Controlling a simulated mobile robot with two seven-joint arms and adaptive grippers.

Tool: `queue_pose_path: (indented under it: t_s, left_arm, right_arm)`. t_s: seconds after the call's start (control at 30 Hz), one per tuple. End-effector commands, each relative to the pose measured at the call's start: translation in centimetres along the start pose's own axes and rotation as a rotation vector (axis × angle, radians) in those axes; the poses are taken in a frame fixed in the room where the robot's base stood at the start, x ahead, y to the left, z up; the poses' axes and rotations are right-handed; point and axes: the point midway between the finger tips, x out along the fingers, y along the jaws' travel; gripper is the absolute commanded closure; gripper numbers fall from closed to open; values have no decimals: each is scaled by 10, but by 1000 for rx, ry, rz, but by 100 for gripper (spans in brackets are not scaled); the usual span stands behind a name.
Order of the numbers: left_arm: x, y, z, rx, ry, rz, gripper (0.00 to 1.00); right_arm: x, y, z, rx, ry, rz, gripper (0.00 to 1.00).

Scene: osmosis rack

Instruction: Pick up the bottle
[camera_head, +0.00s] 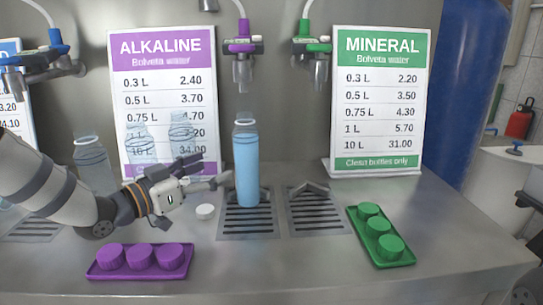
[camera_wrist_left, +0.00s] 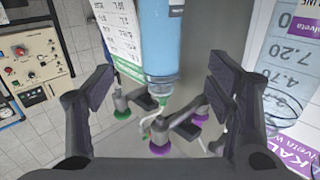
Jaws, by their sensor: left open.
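My right gripper cannot be made out; only unclear dark parts show at the right edge of the head view.
A white cap (camera_head: 205,212) lies beside the grate. A purple tray (camera_head: 110,276) with purple caps is at front left, a green tray (camera_head: 393,263) with green caps at right. Clear empty bottles (camera_head: 93,165) stand behind my left arm. An empty grate (camera_head: 315,212) is right of the bottle.

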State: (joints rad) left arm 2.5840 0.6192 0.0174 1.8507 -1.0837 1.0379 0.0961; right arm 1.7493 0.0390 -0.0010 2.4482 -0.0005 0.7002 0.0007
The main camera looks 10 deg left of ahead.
Motion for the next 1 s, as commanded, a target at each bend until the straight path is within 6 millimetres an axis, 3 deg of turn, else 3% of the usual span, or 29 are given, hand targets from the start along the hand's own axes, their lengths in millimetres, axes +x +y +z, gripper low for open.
queue_pose_path:
  t_s: [0.63,0.93,1.0]
  left_arm:
    - [111,-1,3,0,-3,0,26]
    - [121,-1,-1,-1,0,0,26]
    - [121,-1,-1,-1,0,0,42]
  right_arm:
    - [25,1,14,-2,-69,3,45]
    - [26,1,14,-2,-70,3,45]
    - [26,1,14,-2,-70,3,45]
